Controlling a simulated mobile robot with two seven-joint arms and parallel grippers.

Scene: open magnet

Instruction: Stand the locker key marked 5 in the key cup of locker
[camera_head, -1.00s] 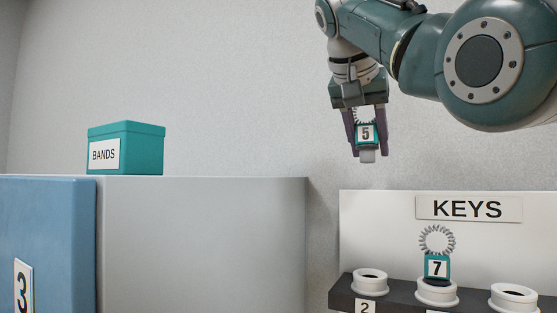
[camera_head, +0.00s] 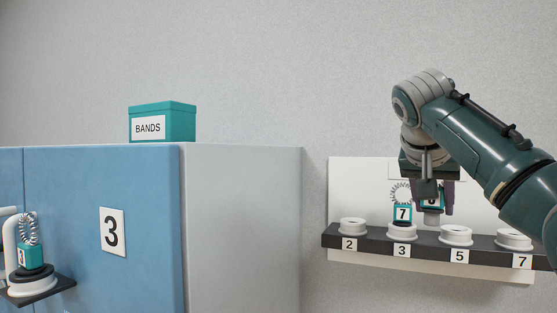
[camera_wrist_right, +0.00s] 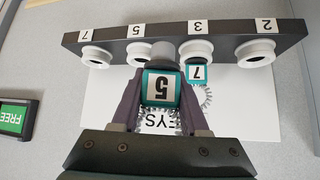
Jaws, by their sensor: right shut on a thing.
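My right gripper (camera_head: 433,209) is shut on the locker key marked 5 (camera_head: 432,202), a teal block with a white label and a spiral ring. In the right wrist view the key (camera_wrist_right: 160,88) sits between the fingers, its grey tip toward the rack, between the cups labelled 3 and 5. The tip appears above the rack, clear of the cups. The key marked 7 (camera_head: 402,213) stands in the rack cup labelled 3 (camera_head: 402,232). The rack cup labelled 5 (camera_head: 456,236) looks empty. My left gripper is not in view.
The rack cups labelled 2 (camera_head: 353,227) and 7 (camera_head: 514,240) look empty. At far left, another teal key (camera_head: 30,256), its number unclear, stands in a cup (camera_head: 33,285) beside blue locker 3 (camera_head: 140,230). A teal BANDS box (camera_head: 163,121) sits on top. A green FREE sign (camera_wrist_right: 14,119) shows in the wrist view.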

